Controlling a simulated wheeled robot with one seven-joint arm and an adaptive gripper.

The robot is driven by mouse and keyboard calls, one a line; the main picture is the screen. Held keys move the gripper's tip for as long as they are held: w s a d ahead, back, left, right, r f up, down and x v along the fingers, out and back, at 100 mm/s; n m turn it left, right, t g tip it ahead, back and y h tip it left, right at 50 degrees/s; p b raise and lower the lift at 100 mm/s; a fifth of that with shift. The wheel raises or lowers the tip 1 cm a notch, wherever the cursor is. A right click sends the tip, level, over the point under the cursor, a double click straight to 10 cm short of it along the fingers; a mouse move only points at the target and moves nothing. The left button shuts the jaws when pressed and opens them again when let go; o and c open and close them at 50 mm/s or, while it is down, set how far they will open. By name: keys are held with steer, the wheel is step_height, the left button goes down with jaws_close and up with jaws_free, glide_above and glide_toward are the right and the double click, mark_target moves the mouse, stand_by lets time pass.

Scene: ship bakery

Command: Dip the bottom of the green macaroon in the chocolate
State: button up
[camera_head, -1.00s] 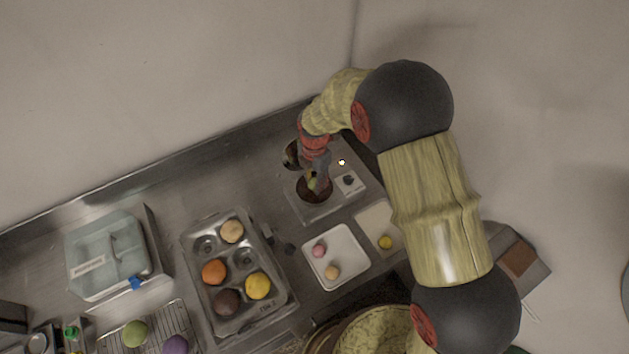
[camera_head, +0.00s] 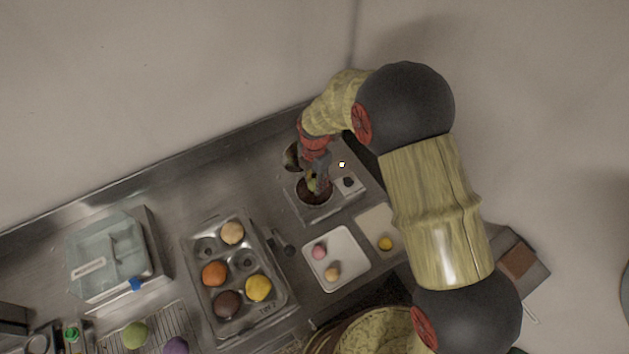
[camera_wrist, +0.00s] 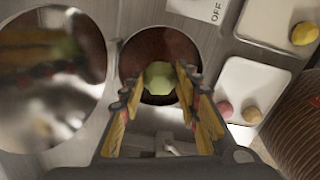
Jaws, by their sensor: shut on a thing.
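My gripper (camera_wrist: 160,95) is shut on the green macaroon (camera_wrist: 160,76), which sits between its fingertips. In the wrist view the macaroon lies over the round pot of brown chocolate (camera_wrist: 152,46), inside the outline of its rim. In the head view my gripper (camera_head: 316,180) points down at the chocolate pot (camera_head: 313,197), and a sliver of green shows at the fingertips. The underside of the macaroon is hidden, so I cannot tell whether it touches the chocolate.
A white tray (camera_head: 350,284) holds a pink and a tan macaroon. A metal tray (camera_head: 190,262) holds several macaroons. A rack (camera_head: 165,318) holds another green one and a purple one.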

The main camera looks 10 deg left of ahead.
steer(key=shift+r, duration=0.1)
steer(key=shift+r+p, duration=1.5)
steer(key=shift+r, duration=1.45)
